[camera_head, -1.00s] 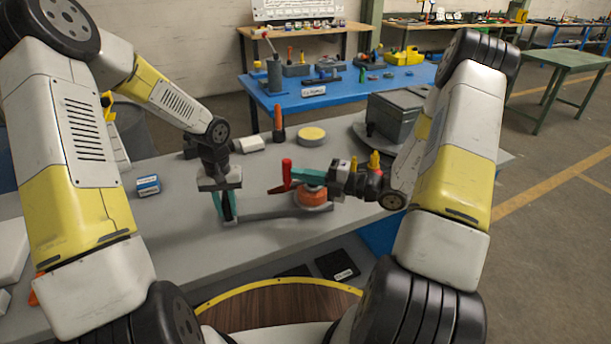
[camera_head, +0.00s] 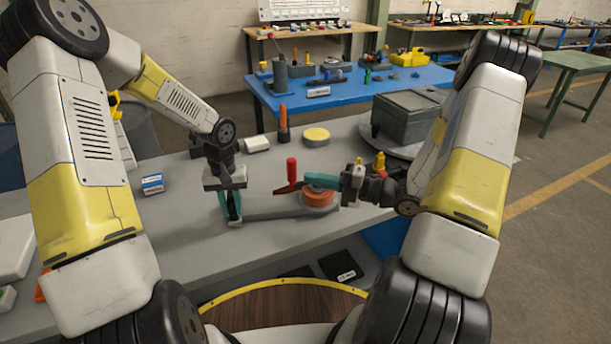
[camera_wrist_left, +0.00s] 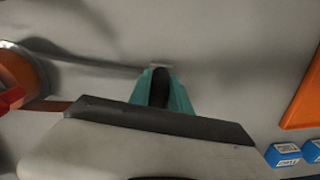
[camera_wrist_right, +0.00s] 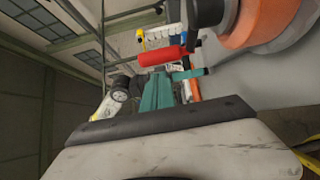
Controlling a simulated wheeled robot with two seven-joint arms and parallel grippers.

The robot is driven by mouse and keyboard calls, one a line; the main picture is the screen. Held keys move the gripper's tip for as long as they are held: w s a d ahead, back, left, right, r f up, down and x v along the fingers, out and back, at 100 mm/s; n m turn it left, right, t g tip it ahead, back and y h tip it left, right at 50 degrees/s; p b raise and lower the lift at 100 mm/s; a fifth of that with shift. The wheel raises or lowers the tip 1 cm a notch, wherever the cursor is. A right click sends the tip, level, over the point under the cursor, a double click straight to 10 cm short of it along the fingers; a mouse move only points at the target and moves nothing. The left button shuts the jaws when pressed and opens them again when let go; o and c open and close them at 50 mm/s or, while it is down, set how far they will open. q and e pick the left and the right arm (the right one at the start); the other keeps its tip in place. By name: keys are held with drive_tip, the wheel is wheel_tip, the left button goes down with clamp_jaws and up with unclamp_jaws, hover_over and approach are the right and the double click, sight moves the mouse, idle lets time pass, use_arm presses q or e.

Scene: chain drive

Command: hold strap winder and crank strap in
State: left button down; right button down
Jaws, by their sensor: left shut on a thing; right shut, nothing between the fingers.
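The strap winder has a grey bar frame (camera_head: 268,209), an orange strap spool (camera_head: 318,198) at its right end and an upright red crank handle (camera_head: 292,169). It lies on the grey table. My left gripper (camera_head: 231,208) points down, shut on the winder's dark grip (camera_wrist_left: 160,88) at the left end. My right gripper (camera_head: 318,180) reaches in from the right, above the spool, shut with nothing between its fingers. The red handle also shows in the right wrist view (camera_wrist_right: 162,55), just beyond those fingertips. Whether they touch the crank is unclear.
An orange-handled tool (camera_head: 283,122), a yellow-topped disc (camera_head: 316,137) and a grey box (camera_head: 407,117) stand behind the winder. A blue-and-white box (camera_head: 152,184) lies at left. The table is clear between this box and the winder.

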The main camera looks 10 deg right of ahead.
drive_tip(key=s+d, duration=0.6)
drive_tip(key=d, duration=0.2)
drive_tip(key=shift+s, duration=0.4)
drive_tip(key=shift+d, duration=0.1)
